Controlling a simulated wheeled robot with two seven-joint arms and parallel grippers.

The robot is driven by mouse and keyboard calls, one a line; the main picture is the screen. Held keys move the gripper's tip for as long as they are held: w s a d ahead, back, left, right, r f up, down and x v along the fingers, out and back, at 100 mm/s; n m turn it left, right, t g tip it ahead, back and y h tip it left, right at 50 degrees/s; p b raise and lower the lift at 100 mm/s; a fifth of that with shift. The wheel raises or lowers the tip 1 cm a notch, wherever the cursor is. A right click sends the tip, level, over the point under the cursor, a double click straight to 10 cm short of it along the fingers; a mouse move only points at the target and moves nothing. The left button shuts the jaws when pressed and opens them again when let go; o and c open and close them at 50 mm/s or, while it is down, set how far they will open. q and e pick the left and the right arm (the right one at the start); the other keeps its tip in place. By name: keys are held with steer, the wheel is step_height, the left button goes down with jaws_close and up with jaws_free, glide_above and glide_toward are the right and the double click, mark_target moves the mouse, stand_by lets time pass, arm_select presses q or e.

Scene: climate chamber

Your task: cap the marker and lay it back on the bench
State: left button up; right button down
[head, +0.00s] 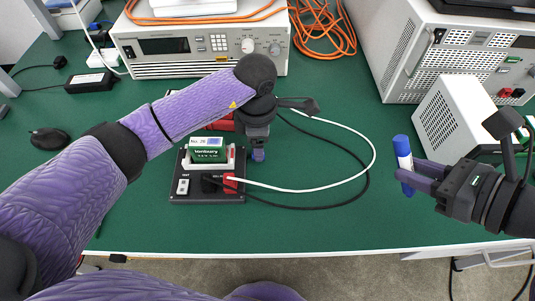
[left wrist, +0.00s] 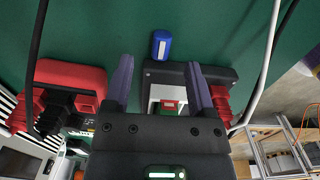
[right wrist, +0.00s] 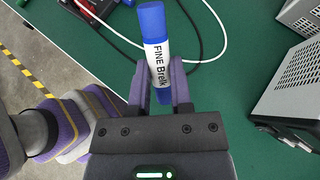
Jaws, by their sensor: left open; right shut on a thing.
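The marker (head: 404,162), white with blue ends, is held upright by my right gripper (head: 412,178) at the right, above the bench. In the right wrist view the marker (right wrist: 157,55) stands between the fingers (right wrist: 158,88), its printed label showing. I cannot make out its writing tip. A short blue cylinder with a pale patch, seemingly the cap (left wrist: 161,45), is on the green bench (head: 330,225) in the left wrist view. My left gripper (head: 257,155) is open and empty, pointing down beside the battery fixture, apart from the cap. The cap is not visible in the head view.
The black battery fixture (head: 180,196) with a green battery (head: 207,150) is close to my left gripper. White and black cables loop across the bench middle. Instruments (head: 150,68) stand at the back and right. The front right of the bench is clear.

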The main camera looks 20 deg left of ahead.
arm_select(q)
step_height(320, 180, down, 4)
steer(key=shift+s+b, duration=0.1)
steer(key=shift+b, duration=0.6)
arm_select(e)
step_height(320, 180, down, 2)
steer(key=shift+w+f, duration=0.1)
steer(key=shift+f, duration=0.05)
arm_select(q)
steer(key=shift+r, duration=0.1)
jaws_close()
